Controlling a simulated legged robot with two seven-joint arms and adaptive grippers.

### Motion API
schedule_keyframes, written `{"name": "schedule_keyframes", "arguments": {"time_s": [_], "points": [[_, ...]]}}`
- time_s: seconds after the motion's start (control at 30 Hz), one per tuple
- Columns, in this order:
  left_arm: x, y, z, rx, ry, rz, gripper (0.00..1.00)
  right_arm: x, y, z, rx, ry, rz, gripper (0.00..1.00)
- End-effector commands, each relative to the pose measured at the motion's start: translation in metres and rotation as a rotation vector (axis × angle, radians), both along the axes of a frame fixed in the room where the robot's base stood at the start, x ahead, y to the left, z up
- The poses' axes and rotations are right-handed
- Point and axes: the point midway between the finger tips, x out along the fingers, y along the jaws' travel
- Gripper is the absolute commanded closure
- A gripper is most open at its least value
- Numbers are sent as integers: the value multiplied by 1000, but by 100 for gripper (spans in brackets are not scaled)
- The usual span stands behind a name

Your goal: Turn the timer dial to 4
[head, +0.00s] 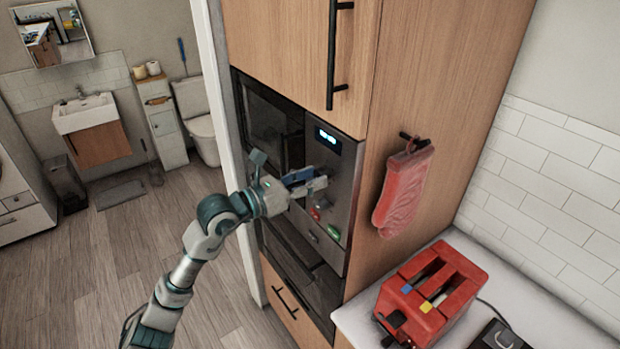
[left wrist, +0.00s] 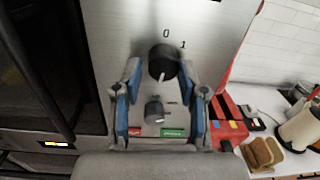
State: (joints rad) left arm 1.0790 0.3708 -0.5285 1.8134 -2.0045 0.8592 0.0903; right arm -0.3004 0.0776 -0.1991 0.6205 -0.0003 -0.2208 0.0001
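The timer dial (left wrist: 163,60) is a round black knob with a white mark on the microwave's steel control panel (left wrist: 112,30). The figures 0 and 1 show above it in the left wrist view; a 4 cannot be made out. My left gripper (head: 308,185) is at the panel in the head view and hides the dial there. In the left wrist view its blue-padded fingers (left wrist: 160,78) are spread, with their tips on either side of the dial's lower part. I cannot tell whether they touch it. My right gripper is in neither view.
A smaller grey knob (left wrist: 154,111) sits below the dial, above a red button (left wrist: 135,132) and a green button (left wrist: 173,133). A red oven mitt (head: 404,190) hangs on the cabinet side. A red toaster (head: 432,290) stands on the counter at right.

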Motion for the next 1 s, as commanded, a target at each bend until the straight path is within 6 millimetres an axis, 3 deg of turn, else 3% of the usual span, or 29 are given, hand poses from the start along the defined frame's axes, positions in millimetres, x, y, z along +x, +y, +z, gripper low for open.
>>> {"name": "schedule_keyframes", "arguments": {"time_s": [0.03,0.1,0.13,0.47,0.77,0.8,0.9,1.0], "points": [[0,0,0,0,0,0,79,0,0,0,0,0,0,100],[0,0,0,0,0,1,97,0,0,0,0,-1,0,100],[1,0,0,0,1,1,100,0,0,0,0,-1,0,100],[3,1,-3,111,-155,3,100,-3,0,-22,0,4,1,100],[3,1,0,127,-175,4,100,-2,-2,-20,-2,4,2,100],[3,1,0,127,-175,4,60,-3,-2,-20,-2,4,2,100],[2,1,0,126,-174,3,42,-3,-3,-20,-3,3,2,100],[2,1,0,127,-175,2,42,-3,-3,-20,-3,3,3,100]]}}
